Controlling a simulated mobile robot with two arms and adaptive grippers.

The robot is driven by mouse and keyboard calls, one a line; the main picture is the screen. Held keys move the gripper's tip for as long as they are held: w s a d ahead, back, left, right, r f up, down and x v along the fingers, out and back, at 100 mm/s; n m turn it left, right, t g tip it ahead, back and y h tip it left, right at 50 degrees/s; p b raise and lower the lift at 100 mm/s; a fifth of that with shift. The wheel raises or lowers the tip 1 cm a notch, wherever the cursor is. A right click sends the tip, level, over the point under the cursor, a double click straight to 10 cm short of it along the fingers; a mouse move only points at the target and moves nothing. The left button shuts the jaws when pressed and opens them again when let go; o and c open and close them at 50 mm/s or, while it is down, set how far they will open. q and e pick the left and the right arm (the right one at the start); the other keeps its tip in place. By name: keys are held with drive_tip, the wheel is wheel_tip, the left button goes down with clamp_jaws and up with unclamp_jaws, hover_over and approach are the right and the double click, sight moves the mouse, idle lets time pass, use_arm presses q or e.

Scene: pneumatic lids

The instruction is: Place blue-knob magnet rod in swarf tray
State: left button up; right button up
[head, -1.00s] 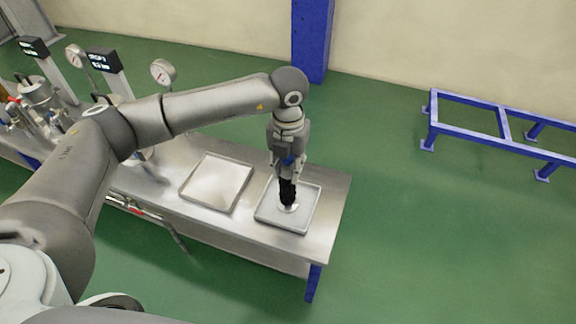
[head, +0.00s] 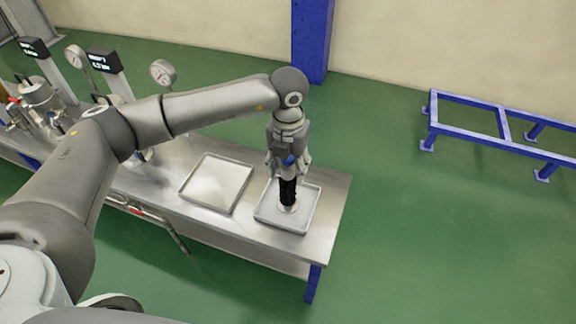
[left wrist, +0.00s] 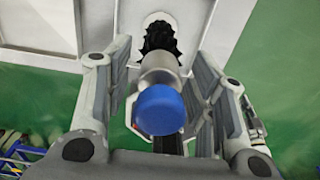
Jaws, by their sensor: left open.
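The magnet rod (head: 288,192) stands about upright in the right-hand tray (head: 311,207) on the bench, and its lower part is black and shaggy. A small pale disc shows at its foot. In the left wrist view its blue knob (left wrist: 160,109) and grey collar are near the camera, with the black part (left wrist: 160,42) beyond over the pale tray. My left gripper (head: 288,173) is above the tray, fingers open on both sides of the rod's upper end, with gaps visible between fingers and knob. My right gripper is out of view.
A second shallow tray (head: 216,184), empty, lies to the left on the steel bench (head: 180,160). Gauges (head: 163,72), displays and metal vessels (head: 40,95) stand at the bench's left part. A blue frame (head: 500,125) stands on the floor at right.

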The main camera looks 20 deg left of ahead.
use_arm(q)
wheel_tip(320, 180, up, 12)
drive_tip(key=shift+r+p, duration=0.1)
drive_tip(key=shift+p, duration=0.45)
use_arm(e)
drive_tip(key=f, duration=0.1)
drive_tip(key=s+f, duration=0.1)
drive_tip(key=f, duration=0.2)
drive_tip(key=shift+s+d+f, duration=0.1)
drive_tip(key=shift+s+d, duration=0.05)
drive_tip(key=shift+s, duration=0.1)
use_arm(q)
drive_tip(key=shift+s, duration=0.1)
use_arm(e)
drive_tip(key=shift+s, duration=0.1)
